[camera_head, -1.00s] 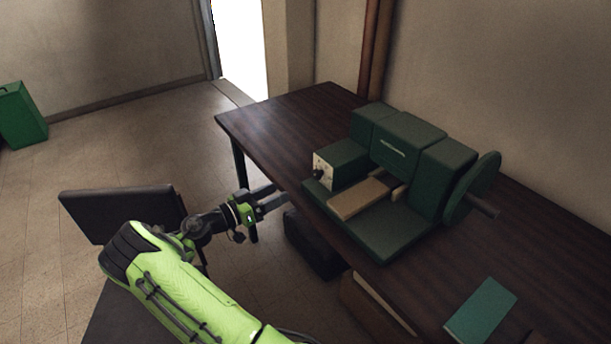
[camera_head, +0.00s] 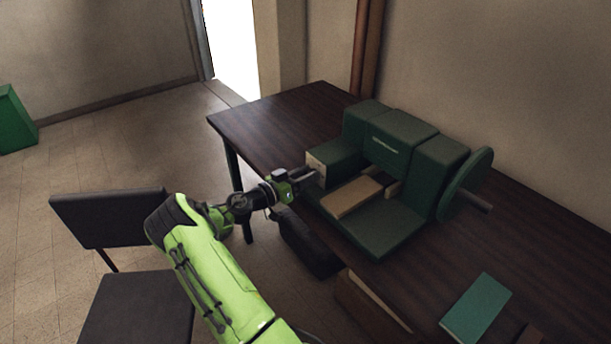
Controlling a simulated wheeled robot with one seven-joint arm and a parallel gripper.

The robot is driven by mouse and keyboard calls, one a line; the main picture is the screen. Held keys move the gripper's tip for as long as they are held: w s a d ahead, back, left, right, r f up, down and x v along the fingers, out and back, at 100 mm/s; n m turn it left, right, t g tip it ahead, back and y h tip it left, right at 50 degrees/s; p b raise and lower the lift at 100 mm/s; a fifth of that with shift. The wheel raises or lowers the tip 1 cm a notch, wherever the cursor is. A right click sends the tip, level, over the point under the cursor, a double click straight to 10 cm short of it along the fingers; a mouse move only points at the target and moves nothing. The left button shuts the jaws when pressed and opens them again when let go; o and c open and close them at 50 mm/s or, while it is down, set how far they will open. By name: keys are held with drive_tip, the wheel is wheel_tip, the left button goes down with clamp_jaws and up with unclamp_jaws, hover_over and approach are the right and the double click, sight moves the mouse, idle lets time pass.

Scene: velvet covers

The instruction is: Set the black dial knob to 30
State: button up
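A dark green machine (camera_head: 400,143) stands on the dark wooden table (camera_head: 268,112). A pale dial panel (camera_head: 316,166) is on the near left face of its small left block. The black dial knob is hidden behind my gripper now. My gripper (camera_head: 312,175) is right in front of the panel, with its fingers pointing at it. I cannot tell whether the fingers touch the knob or are around it, nor how far apart they are. The dial's numbers are too small to read.
A tan block (camera_head: 352,196) lies on the machine's base, and a wheel (camera_head: 467,184) is on its right end. A green book (camera_head: 476,308) lies at the front right. A dark chair (camera_head: 110,216) stands left of my arm. A green box (camera_head: 14,120) is on the floor at far left.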

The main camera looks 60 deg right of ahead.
drive_tip(key=c, duration=0.6)
drive_tip(key=shift+n, duration=0.4)
drive_tip(key=n, duration=0.4)
drive_tip(key=shift+n, duration=0.3)
drive_tip(key=n+p, duration=0.1)
drive_tip(key=n, duration=0.5)
drive_tip(key=shift+n, duration=0.3)
drive_tip(key=o, duration=1)
